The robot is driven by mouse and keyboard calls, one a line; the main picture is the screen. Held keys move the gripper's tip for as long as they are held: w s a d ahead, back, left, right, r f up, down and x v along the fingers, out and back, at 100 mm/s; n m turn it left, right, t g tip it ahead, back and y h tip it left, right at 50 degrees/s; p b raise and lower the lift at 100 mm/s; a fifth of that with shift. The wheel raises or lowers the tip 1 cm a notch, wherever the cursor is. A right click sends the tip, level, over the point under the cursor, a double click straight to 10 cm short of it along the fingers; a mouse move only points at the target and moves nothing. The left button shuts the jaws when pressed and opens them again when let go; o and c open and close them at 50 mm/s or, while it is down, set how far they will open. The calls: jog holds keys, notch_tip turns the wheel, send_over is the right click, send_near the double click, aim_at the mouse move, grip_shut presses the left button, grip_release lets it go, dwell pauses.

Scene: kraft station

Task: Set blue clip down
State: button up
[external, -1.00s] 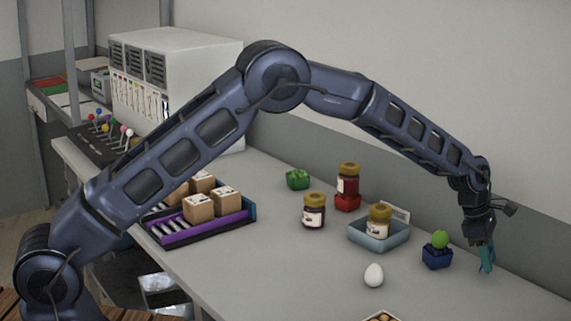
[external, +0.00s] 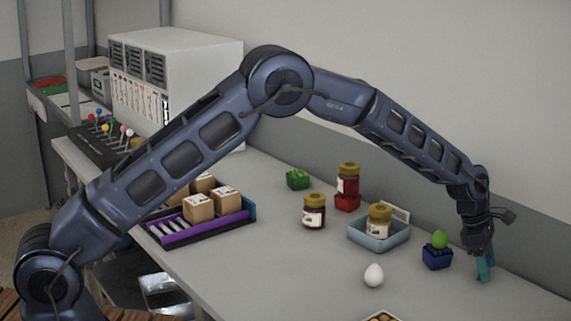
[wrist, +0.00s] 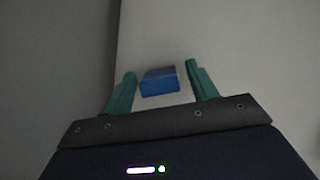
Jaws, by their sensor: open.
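The blue clip (wrist: 159,82) is a small blue block in the wrist view. It sits on the pale table surface between the two green fingers of my gripper (wrist: 160,70). The fingers are spread, with a narrow gap on each side of the clip. In the external view my gripper (external: 486,276) points down at the table's right part, its fingertips low at the tabletop. The clip is not visible there, hidden by the fingers.
A dark blue block (external: 437,257) with a green ball (external: 440,239) on it stands just left of my gripper. A white egg (external: 374,275), a grey-blue tray (external: 372,240) with a jar (external: 380,222), and another jar (external: 314,212) stand further left. The wall is close behind.

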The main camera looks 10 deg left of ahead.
jog(key=v, duration=1.1)
jog(key=w+a+r+m, duration=0.2)
jog(key=w+a+r, duration=0.65)
jog(key=a, duration=0.25)
jog(key=w+a+r+m+t, duration=0.15)
jog(key=a+r, duration=0.35)
jog(key=a, duration=0.7)
jog(key=w+a+r+m+t, duration=0.15)
jog(key=a+r, duration=0.35)
jog(key=a, duration=0.7)
jog(key=w+a+r+m+t, duration=0.15)
jog(key=a+r, duration=0.35)
jog(key=a, duration=0.7)
jog(key=s+a+r+m+y, duration=0.15)
jog(key=s+a, duration=0.25)
jog(key=a, duration=1.1)
jog(key=s+a+f+m+t+y, duration=0.1)
jog(key=s+a+f+m, duration=0.1)
jog(key=s+a, duration=0.8)
jog(key=s+a+f+m+y, duration=0.1)
jog(key=s+a+f+m, duration=0.1)
jog(key=s+a, duration=0.8)
jog(key=shift+a+f+m+t, duration=0.4)
jog(key=shift+a+m, duration=0.4)
jog(key=shift+a, duration=0.15)
jog(key=shift+y, duration=0.25)
